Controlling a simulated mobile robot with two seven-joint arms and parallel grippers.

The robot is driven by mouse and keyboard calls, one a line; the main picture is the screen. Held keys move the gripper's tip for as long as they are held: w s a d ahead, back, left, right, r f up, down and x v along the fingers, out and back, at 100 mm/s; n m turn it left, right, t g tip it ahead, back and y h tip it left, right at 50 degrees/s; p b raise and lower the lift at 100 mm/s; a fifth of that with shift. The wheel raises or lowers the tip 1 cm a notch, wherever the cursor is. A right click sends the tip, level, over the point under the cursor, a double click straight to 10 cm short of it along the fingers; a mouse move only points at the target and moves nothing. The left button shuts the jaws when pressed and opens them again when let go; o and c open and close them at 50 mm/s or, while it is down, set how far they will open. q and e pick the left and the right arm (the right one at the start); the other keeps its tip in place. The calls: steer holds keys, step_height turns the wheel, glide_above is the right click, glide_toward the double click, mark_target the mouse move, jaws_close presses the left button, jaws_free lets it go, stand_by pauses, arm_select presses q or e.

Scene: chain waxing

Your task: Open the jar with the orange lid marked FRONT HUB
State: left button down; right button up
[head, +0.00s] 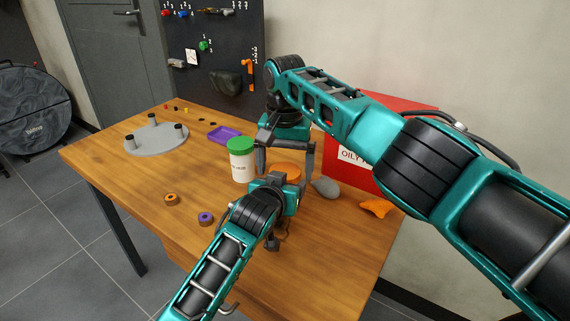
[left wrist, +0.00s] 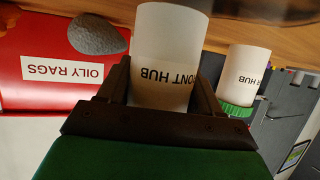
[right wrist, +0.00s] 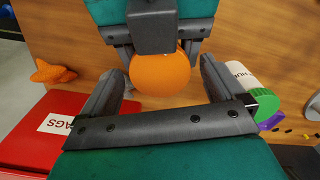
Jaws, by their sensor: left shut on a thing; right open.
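The jar marked FRONT HUB (left wrist: 165,55) is white and stands between the fingers of my left gripper (left wrist: 160,85), which is shut on its body. In the head view, its orange lid (head: 287,170) shows just beyond my left gripper, and most of the jar is hidden. The lid is on top in the right wrist view (right wrist: 160,75). My right gripper (right wrist: 158,88) is open above the jar, pointing down, with one finger on each side of the lid. Gaps show between the fingers and the lid in that view; contact is not visible.
A white jar with a green lid (head: 241,146) stands close at the left. A grey stone (head: 325,187), an orange piece (head: 376,207) and a red OILY RAGS box (head: 395,101) are at the right. A purple tray (head: 222,134), grey stand (head: 150,141) and two small rings (head: 171,199) lie left.

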steer(key=shift+r, duration=2.25)
arm_select(q)
steer(key=shift+c, duration=0.6)
jaws_free()
